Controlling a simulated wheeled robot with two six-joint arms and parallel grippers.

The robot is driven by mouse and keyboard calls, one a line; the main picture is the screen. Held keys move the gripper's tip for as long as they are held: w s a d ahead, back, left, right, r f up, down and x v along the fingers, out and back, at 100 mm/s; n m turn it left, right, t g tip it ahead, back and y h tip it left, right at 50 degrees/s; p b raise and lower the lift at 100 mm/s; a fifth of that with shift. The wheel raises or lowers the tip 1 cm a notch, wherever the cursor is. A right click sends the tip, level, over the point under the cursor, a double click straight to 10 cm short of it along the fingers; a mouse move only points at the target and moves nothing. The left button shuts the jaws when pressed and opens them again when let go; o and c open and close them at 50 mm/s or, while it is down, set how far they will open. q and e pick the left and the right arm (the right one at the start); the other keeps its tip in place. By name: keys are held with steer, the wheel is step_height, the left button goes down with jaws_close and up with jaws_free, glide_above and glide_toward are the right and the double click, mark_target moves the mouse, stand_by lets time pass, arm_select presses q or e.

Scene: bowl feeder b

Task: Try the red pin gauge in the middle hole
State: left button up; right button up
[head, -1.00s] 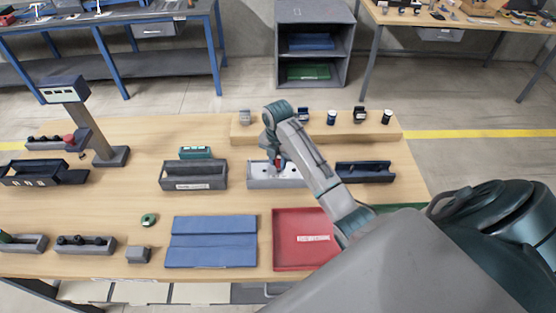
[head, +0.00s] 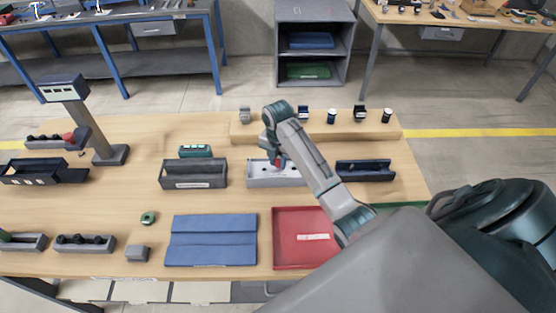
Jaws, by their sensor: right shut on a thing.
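The grey block with holes (head: 262,181) stands at the middle of the table. My right gripper (head: 278,157) is above it, reaching in from the right, and is shut on the red pin gauge (head: 280,163). Only a small red part of the gauge shows below the jaws. Its lower end is too small to tell whether it is in a hole or just above one. The gripper hides part of the block, including the middle. Dark holes show to the right of the gripper. My left gripper is not in view.
A grey bin (head: 193,183) stands left of the block and a dark tray (head: 365,178) right of it. A wooden riser (head: 270,134) with small parts is behind. A red tray (head: 290,255) and blue mat (head: 210,255) lie in front.

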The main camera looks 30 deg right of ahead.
stand_by(0.6)
steer(key=shift+r, duration=2.5)
